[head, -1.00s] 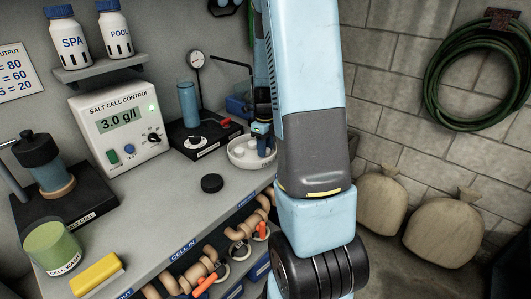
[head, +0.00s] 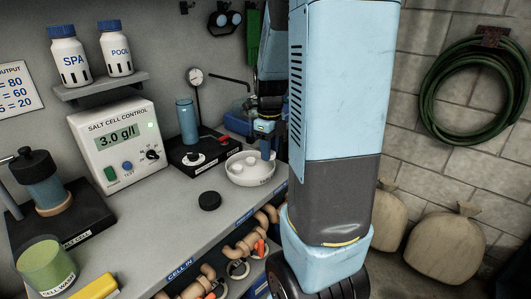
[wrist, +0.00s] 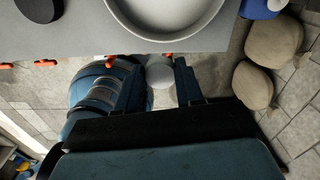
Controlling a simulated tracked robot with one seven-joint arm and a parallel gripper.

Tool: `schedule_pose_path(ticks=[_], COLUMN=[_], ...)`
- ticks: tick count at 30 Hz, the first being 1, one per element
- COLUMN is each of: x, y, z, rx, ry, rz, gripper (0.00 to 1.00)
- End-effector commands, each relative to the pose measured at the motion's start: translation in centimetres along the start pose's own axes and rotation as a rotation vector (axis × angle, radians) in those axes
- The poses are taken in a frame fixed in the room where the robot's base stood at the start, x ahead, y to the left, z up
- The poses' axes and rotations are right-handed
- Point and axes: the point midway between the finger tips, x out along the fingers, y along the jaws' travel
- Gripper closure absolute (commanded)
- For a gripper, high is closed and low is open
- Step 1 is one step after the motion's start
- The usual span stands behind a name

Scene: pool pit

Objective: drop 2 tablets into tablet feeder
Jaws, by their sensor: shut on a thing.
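My gripper (head: 267,156) is just above the right side of a shallow white dish (head: 238,180), pointing down. In the wrist view my gripper (wrist: 157,68) is shut on a round white tablet (wrist: 160,74) between its fingers. White tablets (head: 236,168) lie in the dish in the head view. The dish's rim also shows in the wrist view (wrist: 138,32). A blue cylinder (head: 187,122) stands on a black base (head: 199,157) left of the dish and looks like the tablet feeder; its label is too small to read.
A round black cap (head: 209,200) lies on the bench before the dish. SPA (head: 70,57) and POOL (head: 116,48) bottles are on a shelf. Pipes run below the bench front.

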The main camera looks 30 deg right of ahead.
Motion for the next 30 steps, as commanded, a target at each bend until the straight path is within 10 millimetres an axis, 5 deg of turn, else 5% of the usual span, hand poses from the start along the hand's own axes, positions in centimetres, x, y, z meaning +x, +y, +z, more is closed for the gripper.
schedule_pose_path(ticks=[9, 19, 23, 30], x=[-2.2, -3.3, -4.3, -8.0], y=[3.2, 4.4, 3.3, -0.1], z=[-3.6, -4.7, -2.9, 4.4], rx=[0.000, -0.007, -0.039, -0.168], ry=[-0.002, 0.000, 0.001, 0.000], rz=[-0.002, -0.001, -0.002, -0.002], gripper=[0.92, 0.92, 0.92, 0.92])
